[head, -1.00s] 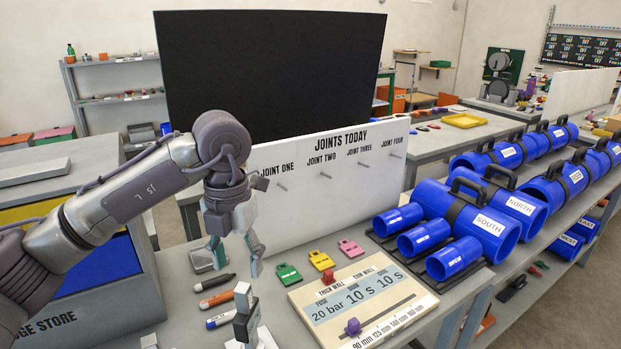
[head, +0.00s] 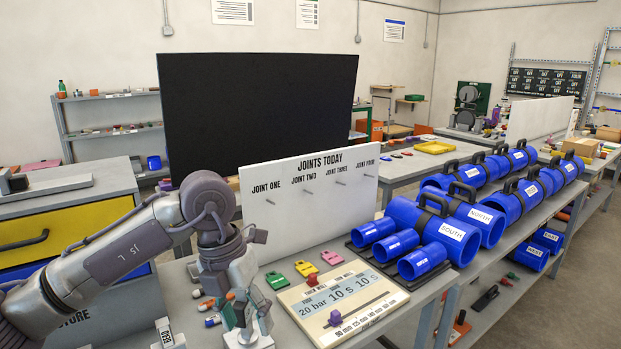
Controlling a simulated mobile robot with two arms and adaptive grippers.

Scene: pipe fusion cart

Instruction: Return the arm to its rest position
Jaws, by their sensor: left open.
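My left arm comes in from the left, and its gripper (head: 246,312) points down over the near part of the bench. The gripper is open, with nothing seen between its fingers. It hangs in front of the markers and beside the left edge of the settings board (head: 335,305). A small grey upright piece on a white base (head: 250,341) stands just below the gripper; I cannot tell whether they touch. My right gripper is not in view.
Green (head: 277,281), yellow (head: 305,268) and pink (head: 332,257) tags lie before the white JOINTS TODAY board (head: 310,205), whose pegs look bare. Blue pipe pieces (head: 420,262) fill the bench to the right. A yellow-fronted drawer cabinet (head: 70,235) stands left.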

